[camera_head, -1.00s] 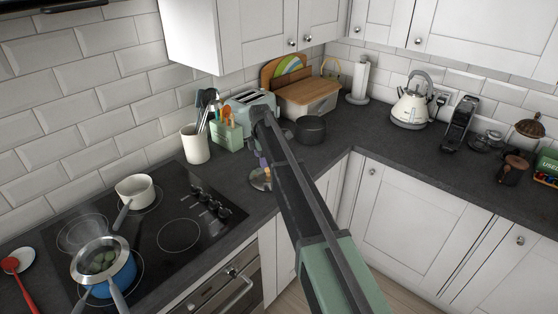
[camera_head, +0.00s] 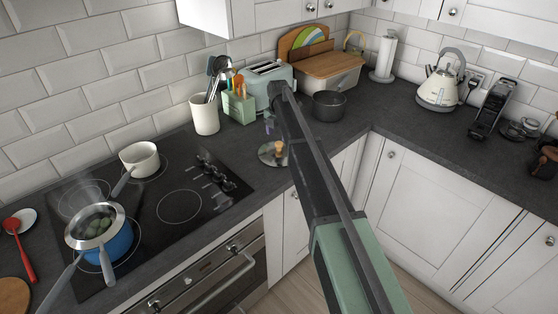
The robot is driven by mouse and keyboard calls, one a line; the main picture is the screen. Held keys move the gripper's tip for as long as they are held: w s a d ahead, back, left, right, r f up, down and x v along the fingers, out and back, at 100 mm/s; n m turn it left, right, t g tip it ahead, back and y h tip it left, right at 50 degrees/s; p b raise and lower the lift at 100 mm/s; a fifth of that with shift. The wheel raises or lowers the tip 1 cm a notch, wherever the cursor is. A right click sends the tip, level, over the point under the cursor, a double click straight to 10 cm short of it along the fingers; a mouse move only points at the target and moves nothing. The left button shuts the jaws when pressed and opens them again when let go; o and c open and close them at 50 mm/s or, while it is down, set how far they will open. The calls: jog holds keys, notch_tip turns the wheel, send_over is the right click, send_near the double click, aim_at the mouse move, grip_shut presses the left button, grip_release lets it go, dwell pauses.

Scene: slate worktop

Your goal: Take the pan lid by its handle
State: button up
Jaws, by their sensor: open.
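The pan lid (camera_head: 267,156) lies on the dark worktop, just right of the hob. It is a round, shiny disc with a light wooden handle (camera_head: 280,149) standing up from it. My arm reaches in from the lower right and covers part of the lid's right side. My gripper (camera_head: 269,128) is small in the picture, pointing down behind the lid's handle as seen here. It is open and appears empty, apart from the handle. Its exact height above the worktop is hard to tell.
A dark pot (camera_head: 329,106) stands right of my arm's end. A pale blue toaster (camera_head: 267,73), a green utensil box (camera_head: 240,108) and a cream utensil crock (camera_head: 205,116) stand behind. The hob (camera_head: 180,207) holds a cream saucepan (camera_head: 139,160) and a blue pan (camera_head: 110,247).

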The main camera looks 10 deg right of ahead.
aim_at(279, 143)
notch_tip(279, 143, down, 5)
jog(key=b, duration=0.5)
jog(key=shift+s+d+f, duration=0.1)
jog(key=shift+d+f, duration=0.05)
jog(key=shift+f, duration=0.05)
jog(key=shift+r, duration=0.2)
jog(key=shift+c, duration=0.2)
grip_shut()
